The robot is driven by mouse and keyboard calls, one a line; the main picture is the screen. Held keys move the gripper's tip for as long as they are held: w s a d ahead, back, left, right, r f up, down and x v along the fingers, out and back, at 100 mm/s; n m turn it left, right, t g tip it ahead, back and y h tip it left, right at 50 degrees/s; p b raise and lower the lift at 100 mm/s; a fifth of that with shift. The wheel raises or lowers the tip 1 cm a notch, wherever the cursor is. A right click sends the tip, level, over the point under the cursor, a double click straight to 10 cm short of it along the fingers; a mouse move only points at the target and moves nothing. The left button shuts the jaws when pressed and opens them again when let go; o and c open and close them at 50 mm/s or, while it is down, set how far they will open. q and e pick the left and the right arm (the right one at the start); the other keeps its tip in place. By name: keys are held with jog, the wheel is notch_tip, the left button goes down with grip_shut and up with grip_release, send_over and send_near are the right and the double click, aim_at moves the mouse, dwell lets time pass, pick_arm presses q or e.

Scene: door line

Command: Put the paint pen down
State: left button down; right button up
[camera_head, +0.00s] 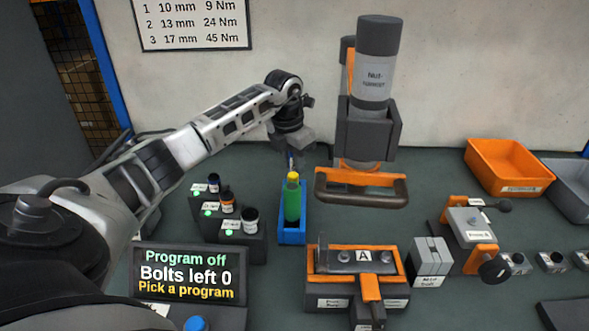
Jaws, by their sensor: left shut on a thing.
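My left gripper (291,161) comes in from the left and points down over the pen. My right gripper is not in view.
Several small bottles (227,202) stand on dark stepped blocks left of the holder. The nutrunner (373,85) with its orange-and-dark base stands behind right. A fixture marked A (364,257) is in front right. An orange bin (508,168) is at far right. A display (188,275) reads "Program off".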

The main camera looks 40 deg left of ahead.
pick_arm(q)
jog(key=shift+f, duration=1.15)
jog(key=c, duration=1.2)
grip_release()
jog(key=shift+f, duration=0.15)
jog(key=shift+c, duration=0.2)
notch_tip(320, 180, up, 12)
jog(key=s, duration=0.1)
jog(key=shift+s+b, duration=0.4)
jog(key=shift+b, duration=0.05)
